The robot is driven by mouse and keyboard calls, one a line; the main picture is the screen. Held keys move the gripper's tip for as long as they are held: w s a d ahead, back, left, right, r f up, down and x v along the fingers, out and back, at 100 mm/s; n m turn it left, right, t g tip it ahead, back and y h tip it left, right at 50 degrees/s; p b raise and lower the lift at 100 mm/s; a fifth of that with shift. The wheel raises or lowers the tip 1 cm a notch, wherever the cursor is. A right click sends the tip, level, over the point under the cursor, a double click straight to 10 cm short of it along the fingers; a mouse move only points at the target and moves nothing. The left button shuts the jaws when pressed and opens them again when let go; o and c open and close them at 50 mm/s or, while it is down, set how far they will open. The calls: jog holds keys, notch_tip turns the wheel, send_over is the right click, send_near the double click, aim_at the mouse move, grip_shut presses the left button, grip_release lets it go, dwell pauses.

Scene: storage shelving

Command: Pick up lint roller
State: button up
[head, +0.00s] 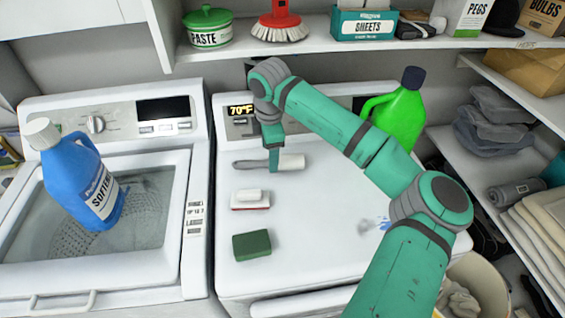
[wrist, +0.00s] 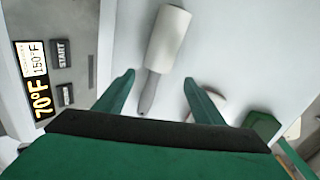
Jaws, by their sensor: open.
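The lint roller (head: 291,161) lies on top of the white dryer, near its control panel, with its white roll to the right and grey handle to the left. In the wrist view the lint roller (wrist: 166,42) shows its roll beyond the fingertips and its handle pointing back between them. My gripper (head: 273,167) is over the roller's middle in the head view and hides part of it. In the wrist view my gripper (wrist: 159,80) is open, with a finger on either side of the handle and nothing held. Contact with the roller cannot be told.
A white-and-red brush (head: 250,199) and a green sponge (head: 252,245) lie in front of the roller. A green jug (head: 396,108) stands at the dryer's back right. A blue softener bottle (head: 82,175) is on the washer at left. A loaded shelf (head: 340,50) runs above.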

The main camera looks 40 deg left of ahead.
jog(key=f, duration=0.3)
jog(key=w+a+f, duration=0.1)
jog(key=shift+f, duration=0.2)
jog(key=shift+d, duration=0.1)
jog(key=shift+c, duration=0.3)
